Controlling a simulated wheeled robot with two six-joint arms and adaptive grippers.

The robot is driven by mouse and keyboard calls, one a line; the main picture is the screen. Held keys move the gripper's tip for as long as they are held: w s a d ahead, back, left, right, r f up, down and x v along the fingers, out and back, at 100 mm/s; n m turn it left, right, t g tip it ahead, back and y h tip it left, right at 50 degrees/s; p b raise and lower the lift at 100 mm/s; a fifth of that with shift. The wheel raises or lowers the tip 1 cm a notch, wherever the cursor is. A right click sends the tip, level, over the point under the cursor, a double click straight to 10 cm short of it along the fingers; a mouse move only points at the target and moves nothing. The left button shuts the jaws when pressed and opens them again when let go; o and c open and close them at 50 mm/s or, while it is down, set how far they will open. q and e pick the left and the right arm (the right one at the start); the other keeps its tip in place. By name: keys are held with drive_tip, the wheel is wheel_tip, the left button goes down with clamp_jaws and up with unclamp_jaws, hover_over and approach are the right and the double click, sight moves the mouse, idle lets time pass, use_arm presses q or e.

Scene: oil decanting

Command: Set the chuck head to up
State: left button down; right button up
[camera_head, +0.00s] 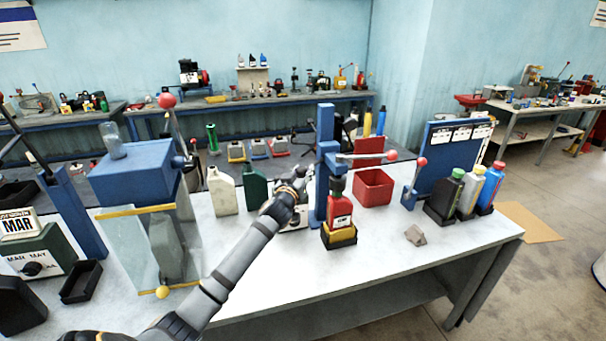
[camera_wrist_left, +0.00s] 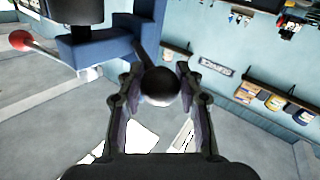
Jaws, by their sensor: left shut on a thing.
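The bottle stands upright in a yellow and black holder (camera_head: 340,236). My left gripper (camera_head: 299,180) is at the left side of the post. In the left wrist view its fingers (camera_wrist_left: 158,90) are shut around a dark round knob (camera_wrist_left: 160,84), by a blue part of the press. My right gripper is not in view.
A lever with a red ball (camera_head: 392,155) sticks out right of the post. A red bin (camera_head: 373,188) stands behind it. Several bottles (camera_head: 468,192) stand at the right, and a grey lump (camera_head: 415,235) lies in front. A clear shield (camera_head: 155,250) is at the left.

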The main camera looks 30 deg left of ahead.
use_arm(q)
wheel_tip(320, 180, up, 10)
drive_tip(key=p, duration=0.4)
drive_tip(key=shift+r, duration=0.25)
drive_tip(key=c, duration=1.1)
unclamp_jaws()
drive_tip(key=shift+o, duration=1.2)
drive_tip(key=shift+f, duration=0.15)
